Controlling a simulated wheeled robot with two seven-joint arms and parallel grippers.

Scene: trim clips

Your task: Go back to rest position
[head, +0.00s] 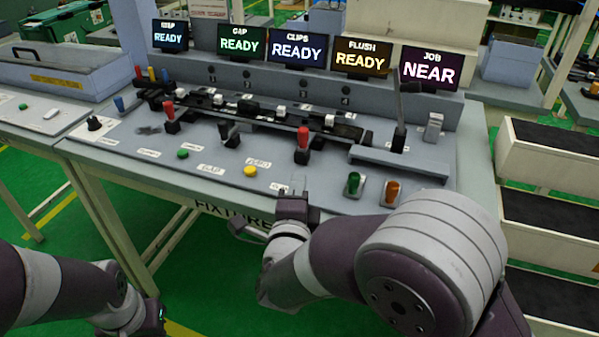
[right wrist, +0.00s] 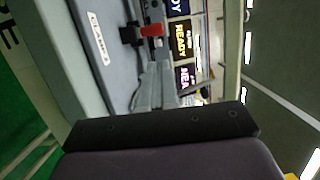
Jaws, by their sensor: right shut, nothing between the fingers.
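My right arm reaches in from the lower right of the head view. In the right wrist view a dark gripper part (right wrist: 165,128) fills the lower middle, and I see nothing held. My left arm (head: 60,285) is low at the left, away from the panel; its fingers are not visible.
The panel carries red-handled levers (head: 303,138), a green button (head: 183,153), a yellow button (head: 250,171), and green (head: 354,183) and orange (head: 392,190) switches. Screens stand behind; the job screen (head: 431,68) reads NEAR. Grey bins (head: 550,150) stand right.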

